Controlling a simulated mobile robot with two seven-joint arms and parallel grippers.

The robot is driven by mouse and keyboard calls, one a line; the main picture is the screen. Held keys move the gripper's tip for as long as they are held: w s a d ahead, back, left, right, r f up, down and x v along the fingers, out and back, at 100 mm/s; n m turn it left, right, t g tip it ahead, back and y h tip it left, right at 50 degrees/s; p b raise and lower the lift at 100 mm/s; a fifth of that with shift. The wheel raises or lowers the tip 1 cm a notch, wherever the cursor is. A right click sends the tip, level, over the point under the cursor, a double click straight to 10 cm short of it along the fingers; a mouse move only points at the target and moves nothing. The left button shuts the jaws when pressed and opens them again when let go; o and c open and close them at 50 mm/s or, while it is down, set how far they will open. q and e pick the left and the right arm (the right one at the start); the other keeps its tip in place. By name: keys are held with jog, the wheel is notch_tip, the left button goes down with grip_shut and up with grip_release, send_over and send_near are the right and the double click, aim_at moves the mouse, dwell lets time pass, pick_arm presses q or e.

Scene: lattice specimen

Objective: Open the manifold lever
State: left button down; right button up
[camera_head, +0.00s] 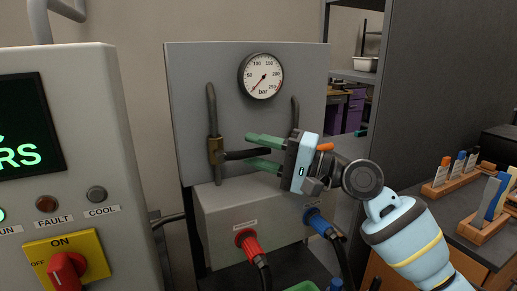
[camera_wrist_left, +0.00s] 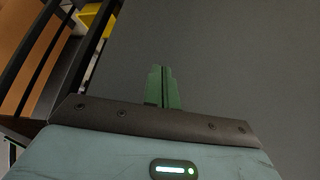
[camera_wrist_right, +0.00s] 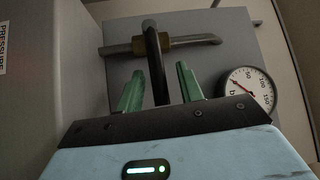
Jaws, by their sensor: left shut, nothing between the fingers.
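The manifold lever (camera_head: 242,155) is a dark bar sticking out sideways to the right from a brass valve body (camera_head: 215,151) on a vertical grey pipe. My right gripper (camera_head: 250,150) is open, with one green finger above the lever and one below. In the right wrist view the lever (camera_wrist_right: 154,60) runs between the two spread fingers (camera_wrist_right: 158,85), with visible gaps on both sides, and the brass valve (camera_wrist_right: 180,41) is beyond. My left gripper (camera_wrist_left: 162,75) shows only in its wrist view, fingers together and empty, before a plain grey surface.
A round pressure gauge (camera_head: 261,76) sits on the grey panel (camera_head: 190,75) above the right gripper. Red (camera_head: 247,241) and blue (camera_head: 317,222) hose couplings are below. A control cabinet (camera_head: 90,130) with a red knob stands left. A bench with wooden racks (camera_head: 480,232) is right.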

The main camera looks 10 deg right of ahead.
jog(key=shift+a, duration=0.1)
grip_shut()
jog(key=shift+w, duration=0.15)
dwell(0.3)
